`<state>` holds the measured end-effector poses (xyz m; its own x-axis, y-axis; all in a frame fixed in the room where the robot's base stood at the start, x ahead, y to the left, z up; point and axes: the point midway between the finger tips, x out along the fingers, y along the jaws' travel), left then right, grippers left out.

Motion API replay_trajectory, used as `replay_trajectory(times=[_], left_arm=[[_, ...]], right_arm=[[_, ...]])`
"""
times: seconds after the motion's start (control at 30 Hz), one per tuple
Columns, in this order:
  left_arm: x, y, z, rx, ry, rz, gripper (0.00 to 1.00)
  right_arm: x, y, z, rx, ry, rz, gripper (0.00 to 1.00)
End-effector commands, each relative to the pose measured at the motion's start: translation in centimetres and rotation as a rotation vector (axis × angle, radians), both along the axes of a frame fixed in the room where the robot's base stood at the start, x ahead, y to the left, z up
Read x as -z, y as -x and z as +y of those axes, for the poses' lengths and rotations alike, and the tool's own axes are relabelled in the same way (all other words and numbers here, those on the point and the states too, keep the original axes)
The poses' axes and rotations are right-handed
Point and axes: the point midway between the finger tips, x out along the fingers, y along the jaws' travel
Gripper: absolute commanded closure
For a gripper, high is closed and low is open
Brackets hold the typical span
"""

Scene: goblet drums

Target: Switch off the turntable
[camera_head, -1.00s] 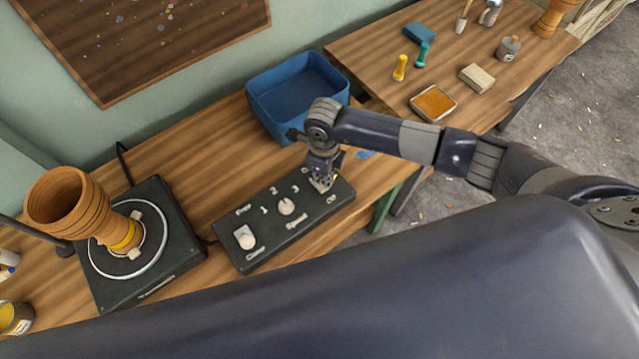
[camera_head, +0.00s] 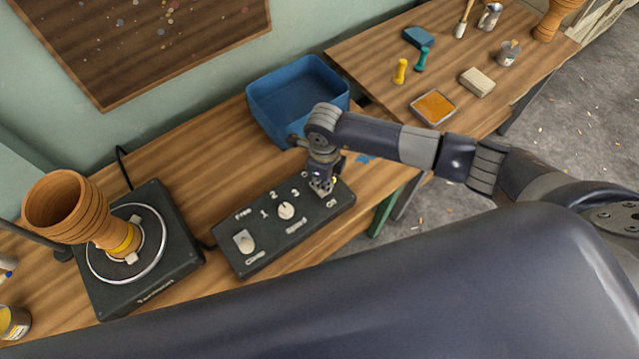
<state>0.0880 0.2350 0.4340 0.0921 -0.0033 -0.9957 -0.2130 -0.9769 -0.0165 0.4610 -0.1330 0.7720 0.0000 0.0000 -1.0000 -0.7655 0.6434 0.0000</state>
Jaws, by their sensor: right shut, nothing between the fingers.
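The black turntable (camera_head: 170,262) stands on the wooden table at the left, with a wooden goblet drum (camera_head: 92,222) clamped upright but leaning in view on its round plate. The black control box (camera_head: 270,240) lies to its right. It has a clamp lever (camera_head: 243,241) marked Free and Clamp, a speed knob (camera_head: 286,211), and a switch at the right end with "Off" printed below it. My right gripper (camera_head: 322,190) is shut and points down at that switch, covering most of it. I cannot tell whether they touch. My left gripper is out of view.
A blue bin (camera_head: 297,98) stands just behind my right gripper. A second table (camera_head: 385,62) at the right holds an orange pad tray (camera_head: 433,108), a sponge (camera_head: 477,82), small stamps and jars. A yellow paint tin (camera_head: 14,322) stands at the left edge.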

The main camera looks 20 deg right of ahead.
Motion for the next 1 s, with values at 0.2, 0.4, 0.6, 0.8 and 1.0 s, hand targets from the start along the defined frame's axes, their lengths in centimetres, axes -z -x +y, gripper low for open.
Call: replay_trajectory(times=[0.2, 0.4, 0.6, 0.8, 1.0], left_arm=[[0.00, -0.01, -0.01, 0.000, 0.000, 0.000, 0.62], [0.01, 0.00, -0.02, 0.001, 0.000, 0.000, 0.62], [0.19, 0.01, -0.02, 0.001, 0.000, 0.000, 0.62], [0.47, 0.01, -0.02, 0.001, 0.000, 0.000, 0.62], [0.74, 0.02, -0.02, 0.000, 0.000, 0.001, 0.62]], right_arm=[[0.01, 0.01, -0.01, 0.000, 0.000, 0.000, 1.00], [0.01, 0.01, 0.00, 0.000, 0.000, 0.000, 1.00], [0.20, 0.01, 0.01, 0.000, 0.000, 0.000, 1.00], [0.52, 0.00, 0.00, 0.000, 0.000, 0.000, 1.00], [0.82, 0.00, 0.00, 0.000, 0.000, 0.000, 1.00]])
